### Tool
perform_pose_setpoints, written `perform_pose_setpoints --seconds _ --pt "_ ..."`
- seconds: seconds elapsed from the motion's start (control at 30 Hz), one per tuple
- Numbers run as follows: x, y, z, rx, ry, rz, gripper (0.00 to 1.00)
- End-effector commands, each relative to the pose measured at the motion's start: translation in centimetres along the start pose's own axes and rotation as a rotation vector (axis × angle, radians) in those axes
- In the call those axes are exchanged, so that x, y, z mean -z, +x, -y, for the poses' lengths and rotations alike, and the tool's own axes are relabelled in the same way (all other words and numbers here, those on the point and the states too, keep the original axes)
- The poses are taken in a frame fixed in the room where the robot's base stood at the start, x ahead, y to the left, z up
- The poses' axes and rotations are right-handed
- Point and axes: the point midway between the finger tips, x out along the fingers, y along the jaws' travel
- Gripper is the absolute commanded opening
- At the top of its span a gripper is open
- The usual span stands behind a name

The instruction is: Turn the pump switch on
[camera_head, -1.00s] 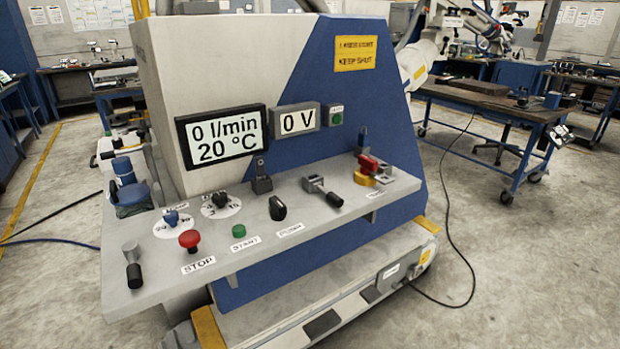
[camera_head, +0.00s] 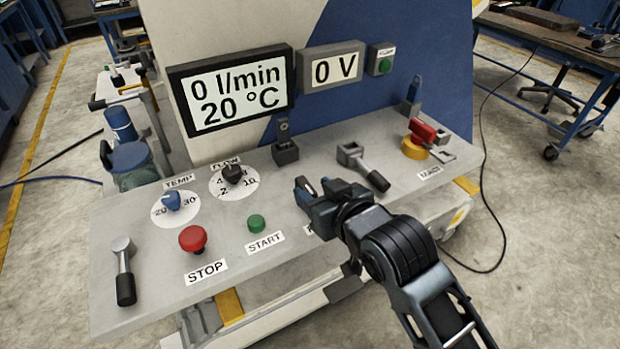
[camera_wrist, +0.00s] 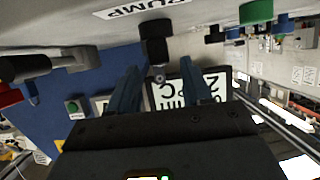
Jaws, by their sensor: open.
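The pump switch (camera_wrist: 156,28) is a black rotary knob on the grey sloping panel. In the wrist view it sits by its upside-down PUMP label (camera_wrist: 148,8), just beyond my fingertips and roughly midway between them. In the head view my gripper (camera_head: 313,190) hides the knob and most of its label. My gripper (camera_wrist: 159,66) is open in the wrist view, its two dark blue fingers apart with nothing clearly held. Whether a finger touches the knob cannot be told. The displays read 0 l/min, 20 °C (camera_head: 230,92) and 0 V (camera_head: 333,69).
Left of my gripper are the green START button (camera_head: 256,223), red STOP button (camera_head: 192,238), FLOW dial (camera_head: 233,174) and TEMP dial (camera_head: 172,200). A black bracketed switch (camera_head: 285,150) stands behind. A lever (camera_head: 364,165) and red handle (camera_head: 422,130) are to the right.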

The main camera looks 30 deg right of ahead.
Motion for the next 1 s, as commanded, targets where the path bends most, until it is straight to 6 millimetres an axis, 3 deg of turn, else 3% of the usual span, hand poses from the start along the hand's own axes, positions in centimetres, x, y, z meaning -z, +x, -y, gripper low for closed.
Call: perform_pose_setpoints --seconds 0.3,0.67,1.0 --pt "0.1 4.0 0.0 0.0 0.0 -0.001 0.49" --pt "0.0 4.5 0.0 0.0 0.0 -0.001 0.49" --pt "0.0 4.5 0.0 0.0 0.0 -0.001 0.16"
